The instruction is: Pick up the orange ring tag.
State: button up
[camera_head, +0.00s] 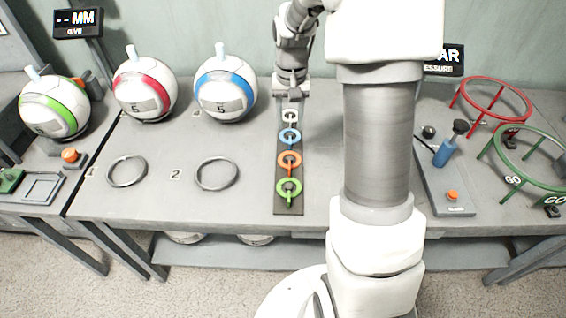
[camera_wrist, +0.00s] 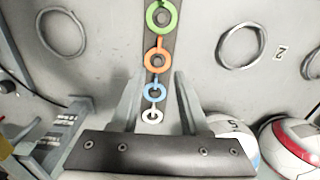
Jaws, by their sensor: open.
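The orange ring tag (camera_head: 289,161) lies on a dark strip (camera_head: 289,206) on the table, between the blue ring tag (camera_head: 290,137) and the green ring tag (camera_head: 288,189). A white ring tag (camera_head: 290,116) is at the far end of the row. In the wrist view the orange ring tag (camera_wrist: 157,61) is beyond the fingertips, with the blue ring tag (camera_wrist: 154,93) nearer. My gripper (camera_wrist: 156,80) is open and empty, with the white ring tag showing between its fingers. In the head view my gripper (camera_head: 291,97) is above the far end of the strip.
Balls with red (camera_head: 145,84), blue (camera_head: 226,88) and green (camera_head: 54,106) bands stand at the left. Two empty grey rings (camera_head: 126,171) lie in front. A blue pump (camera_head: 446,152) and red (camera_head: 525,101) and green (camera_head: 485,151) hoop stands are at the right.

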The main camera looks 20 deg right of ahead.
jog(key=b, duration=0.2)
send_over(289, 167)
jog(key=f, duration=1.2)
jog(key=shift+w+d+f, duration=0.1)
jog(key=shift+w+f, duration=0.2)
jog(key=f, duration=0.1)
jog(key=f+b, duration=0.1)
jog(key=f, duration=0.3)
jog(key=shift+s+f, duration=0.15)
jog(key=shift+s, duration=0.15)
grip_shut()
